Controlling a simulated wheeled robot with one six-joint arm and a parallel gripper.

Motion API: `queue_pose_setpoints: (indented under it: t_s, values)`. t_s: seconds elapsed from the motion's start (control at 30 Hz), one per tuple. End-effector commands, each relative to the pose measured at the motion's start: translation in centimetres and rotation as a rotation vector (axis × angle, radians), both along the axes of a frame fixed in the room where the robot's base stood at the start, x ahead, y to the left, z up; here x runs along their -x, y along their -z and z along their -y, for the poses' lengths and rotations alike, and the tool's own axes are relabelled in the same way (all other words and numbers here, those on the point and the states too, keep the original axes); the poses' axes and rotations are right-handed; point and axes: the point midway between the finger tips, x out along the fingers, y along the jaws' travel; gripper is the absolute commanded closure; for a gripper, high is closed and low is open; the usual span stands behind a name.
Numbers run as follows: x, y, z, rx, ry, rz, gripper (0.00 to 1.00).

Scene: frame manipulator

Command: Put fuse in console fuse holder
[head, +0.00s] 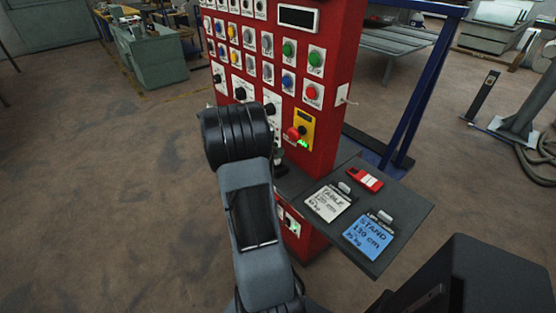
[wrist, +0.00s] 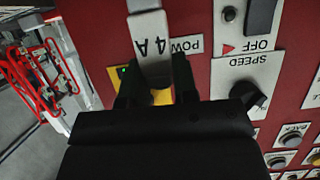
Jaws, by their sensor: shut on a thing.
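My gripper (wrist: 156,82) is shut on a fuse (wrist: 149,40), a pale grey piece marked "4 A", in the wrist view. The fuse is in front of the red console (wrist: 95,32), beside a white plate lettered "POW" and over a yellow plate (wrist: 161,97) with a small green light near it. I cannot tell whether the fuse touches the console or sits in a holder; its far end is cut off by the frame. In the head view the red console (head: 334,85) stands upright, and my arm hides most of the gripper and fuse.
A dark shelf (head: 398,252) juts from the console's right side. It holds a white card (head: 328,203), a blue card (head: 368,238) and a red device (head: 366,179). Knobs and buttons cover the console's front. A blue frame post (head: 420,90) stands at right.

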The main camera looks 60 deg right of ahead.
Motion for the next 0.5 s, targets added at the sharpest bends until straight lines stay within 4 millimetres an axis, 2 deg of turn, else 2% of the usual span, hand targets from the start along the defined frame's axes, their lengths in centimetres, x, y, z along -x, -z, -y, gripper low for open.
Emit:
queue_pose_setpoints:
  t_s: [0.23, 0.5]
  values:
    - [0.4, 1.0, 0.7, -0.001, 0.0, -0.002, 0.96]
    - [0.5, 4.3, 0.8, -0.003, -0.001, -0.001, 1.0]
